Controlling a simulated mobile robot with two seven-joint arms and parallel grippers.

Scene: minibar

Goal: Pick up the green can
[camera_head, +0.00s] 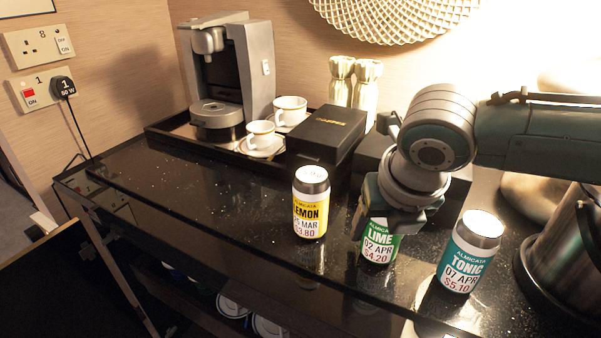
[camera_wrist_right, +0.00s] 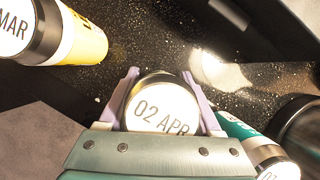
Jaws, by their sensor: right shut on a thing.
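The green can (camera_head: 378,246), labelled LIME, stands upright on the black glossy counter between a yellow can and a teal can. My right gripper (camera_head: 388,212) comes down over it from above and is shut on it, hiding its top in the head view. In the right wrist view the lid of the green can (camera_wrist_right: 160,108), marked 02 APR, sits between the two pale fingers (camera_wrist_right: 160,95). The can appears to rest on the counter; I cannot tell whether it is lifted slightly. My left gripper is not in view.
The yellow LEMON can (camera_head: 310,208) stands close on the left and the teal TONIC can (camera_head: 465,258) on the right. Behind are a black box (camera_head: 325,135), a tray (camera_head: 165,133) with cups, and a coffee machine (camera_head: 232,70). The counter's left part is clear.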

